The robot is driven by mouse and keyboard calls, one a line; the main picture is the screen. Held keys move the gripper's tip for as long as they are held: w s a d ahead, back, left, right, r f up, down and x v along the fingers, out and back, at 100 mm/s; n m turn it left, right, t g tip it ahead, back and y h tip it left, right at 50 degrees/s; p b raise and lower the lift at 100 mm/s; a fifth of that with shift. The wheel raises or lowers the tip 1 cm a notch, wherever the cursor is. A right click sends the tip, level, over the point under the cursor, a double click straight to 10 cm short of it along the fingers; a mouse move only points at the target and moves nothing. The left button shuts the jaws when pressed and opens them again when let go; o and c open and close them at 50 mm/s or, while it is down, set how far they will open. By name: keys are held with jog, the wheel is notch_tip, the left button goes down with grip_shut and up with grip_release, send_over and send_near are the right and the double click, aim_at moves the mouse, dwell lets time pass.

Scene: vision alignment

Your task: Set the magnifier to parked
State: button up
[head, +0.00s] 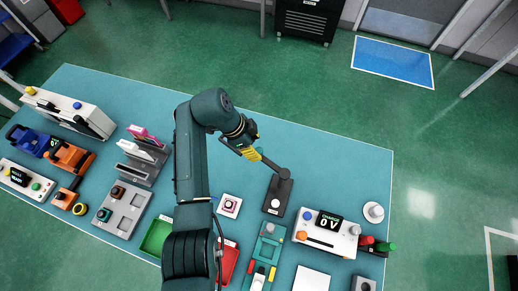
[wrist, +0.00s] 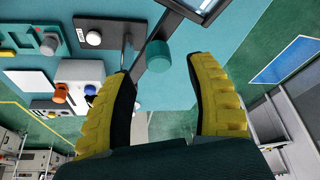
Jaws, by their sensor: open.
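The magnifier's dark base plate (head: 277,194) with a white knob stands on the teal table, and its dark arm (head: 271,163) reaches up and left toward my gripper. In the wrist view the base (wrist: 104,26) is at the upper left. A dark bar (wrist: 160,22) runs to a dark-rimmed frame (wrist: 205,8) at the top edge, apparently the lens. A teal cylindrical knob (wrist: 158,55) sits by the bar, just beyond and between my fingertips. My gripper (head: 249,150), with yellow fingers, is open and empty; its fingertips (wrist: 160,72) are spread apart. The lens is not clear in the head view.
A white voltage box (head: 326,233) stands right of the base, with a round white dish (head: 373,212) beyond it. A small white button box (head: 230,205) is to the left. Green and red trays (head: 157,236) lie near the front. The table's far right is clear.

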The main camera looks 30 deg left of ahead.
jog(key=v, duration=0.8)
